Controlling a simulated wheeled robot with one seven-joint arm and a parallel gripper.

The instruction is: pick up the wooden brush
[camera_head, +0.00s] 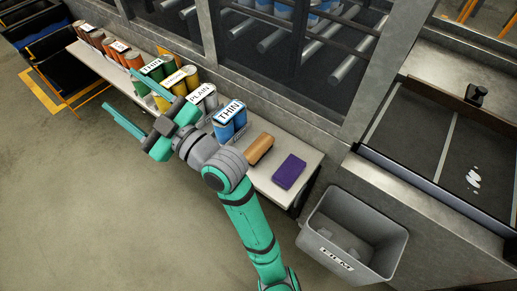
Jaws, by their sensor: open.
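The wooden brush (260,148) appears as a short tan-brown block on the light bench, between the blue cans and a purple block. Its bristles cannot be made out. My gripper (119,90) is open, with its two teal fingers spread apart and pointing to the upper left. It is above the bench's front side, well to the left of the brush, with nothing seen between the fingers. My wrist and arm pass just left of the brush and hide part of the bench.
The narrow bench (306,159) carries the purple block (289,171) and a row of labelled cans, including blue ones (229,122) marked THIN beside the brush. A grey bin (323,240) marked FILM stands right of the bench end. A wall with windows runs behind. Open floor lies left.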

